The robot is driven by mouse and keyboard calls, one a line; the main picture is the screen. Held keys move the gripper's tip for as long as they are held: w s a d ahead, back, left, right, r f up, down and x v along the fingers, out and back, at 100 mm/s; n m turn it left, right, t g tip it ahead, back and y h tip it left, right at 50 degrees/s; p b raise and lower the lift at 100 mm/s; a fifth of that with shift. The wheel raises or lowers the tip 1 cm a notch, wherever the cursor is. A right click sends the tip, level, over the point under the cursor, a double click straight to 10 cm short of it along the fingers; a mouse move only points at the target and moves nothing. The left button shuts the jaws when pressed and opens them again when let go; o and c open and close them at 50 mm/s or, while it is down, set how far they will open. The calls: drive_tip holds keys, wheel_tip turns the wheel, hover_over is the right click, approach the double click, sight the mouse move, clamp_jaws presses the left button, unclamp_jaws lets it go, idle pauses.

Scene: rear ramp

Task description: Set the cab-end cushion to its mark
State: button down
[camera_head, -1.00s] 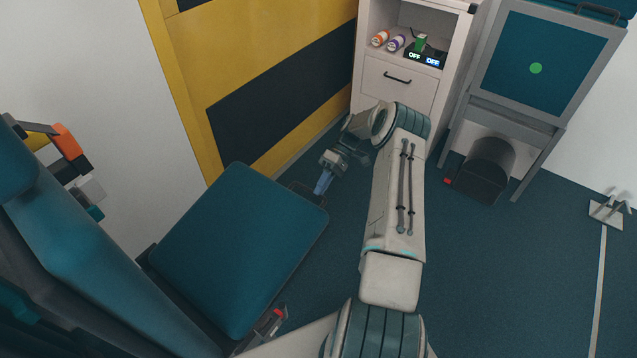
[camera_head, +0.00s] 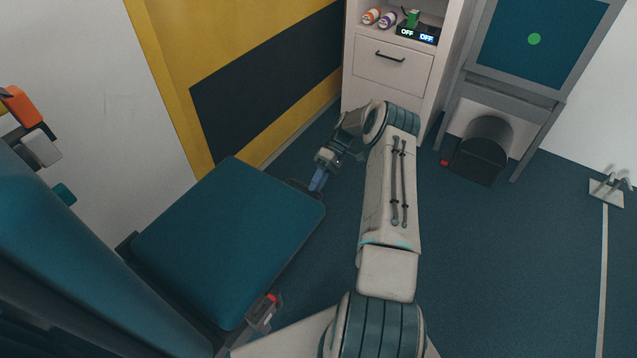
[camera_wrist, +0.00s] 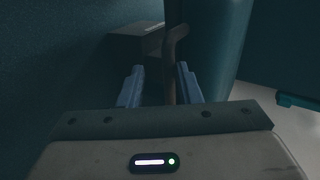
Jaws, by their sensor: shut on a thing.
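A teal, square-cornered cushion (camera_head: 228,240) lies left of centre in the head view, tilted in the picture, with a dark handle (camera_head: 301,187) at its far right corner. My gripper (camera_head: 317,182) is at this handle, beside the cushion. In the wrist view the handle (camera_wrist: 171,60) runs between the two blue fingers of my gripper (camera_wrist: 161,82), which is shut on it. The exact finger contact is dim. Another teal panel (camera_head: 510,70) with a green dot (camera_head: 534,39) stands upright at the far right. I cannot tell a mark for the cushion.
A white cabinet (camera_head: 392,80) with a drawer and small bottles stands at the back. A dark rounded bin (camera_head: 482,150) sits right of it. A yellow and black wall (camera_head: 265,85) is behind the cushion.

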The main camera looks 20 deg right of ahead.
drive_tip(key=shift+s+a+f, duration=0.1)
drive_tip(key=shift+s+f, duration=0.1)
drive_tip(key=shift+f, duration=0.35)
drive_tip(key=shift+s+f, duration=0.15)
drive_tip(key=shift+f, duration=0.4)
drive_tip(key=c, duration=1.5)
unclamp_jaws()
drive_tip(key=shift+o, duration=0.3)
drive_tip(key=shift+w+f, duration=0.1)
drive_tip(key=shift+f, duration=0.1)
drive_tip(key=shift+r, duration=0.2)
drive_tip(key=v, duration=0.8)
drive_tip(key=shift+w+a+r, duration=0.1)
drive_tip(key=shift+a+r, duration=0.05)
drive_tip(key=shift+a, duration=0.15)
